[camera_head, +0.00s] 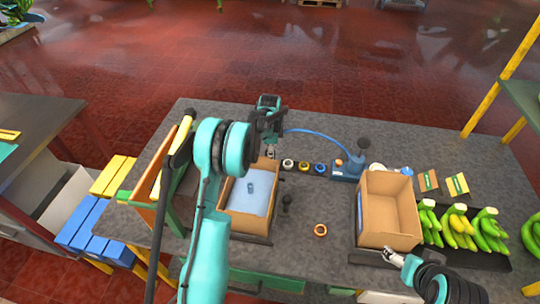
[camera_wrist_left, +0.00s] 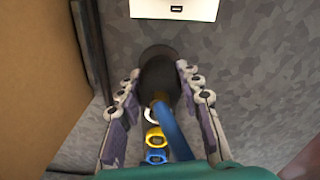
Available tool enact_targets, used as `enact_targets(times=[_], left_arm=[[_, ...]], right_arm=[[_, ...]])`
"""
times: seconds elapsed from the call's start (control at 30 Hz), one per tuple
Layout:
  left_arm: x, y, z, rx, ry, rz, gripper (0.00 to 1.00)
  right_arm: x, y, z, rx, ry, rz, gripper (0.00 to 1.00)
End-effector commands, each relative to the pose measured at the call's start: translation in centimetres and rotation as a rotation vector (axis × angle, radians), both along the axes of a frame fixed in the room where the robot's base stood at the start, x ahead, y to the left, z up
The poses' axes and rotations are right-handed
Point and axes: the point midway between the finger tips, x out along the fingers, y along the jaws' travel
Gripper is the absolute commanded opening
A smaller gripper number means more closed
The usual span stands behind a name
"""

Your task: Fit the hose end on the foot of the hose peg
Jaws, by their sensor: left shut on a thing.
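My left gripper (camera_head: 270,142) is over the back of the table, beyond the box with the pale blue inside. It is shut on the dark hose end (camera_wrist_left: 158,78), which shows between its fingers in the left wrist view. The blue hose (camera_head: 318,133) arcs from this gripper to a blue unit (camera_head: 345,170) with a dark knob. A small dark upright piece (camera_head: 286,203) stands on the table and may be the hose peg; I cannot tell for sure. My right gripper (camera_head: 393,257) is by the front of the cardboard box; its fingers are too small to judge.
Coloured rings (camera_head: 304,166) sit in a row behind the table's middle. An orange ring (camera_head: 320,230) lies in front. The pale blue-filled box (camera_head: 236,222) is left, an open cardboard box (camera_head: 388,240) and bananas (camera_head: 460,228) are right.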

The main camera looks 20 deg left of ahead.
Motion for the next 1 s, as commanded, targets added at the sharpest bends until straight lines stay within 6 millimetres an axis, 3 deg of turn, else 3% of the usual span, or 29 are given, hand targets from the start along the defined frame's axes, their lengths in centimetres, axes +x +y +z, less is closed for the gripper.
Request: enact_targets(times=[1.0], left_arm=[[0.0, 0.0, -1.2, 0.0, 0.0, 0.0, 0.01]], right_arm=[[0.0, 0.0, -0.9, 0.0, 0.0, 0.0, 0.76]])
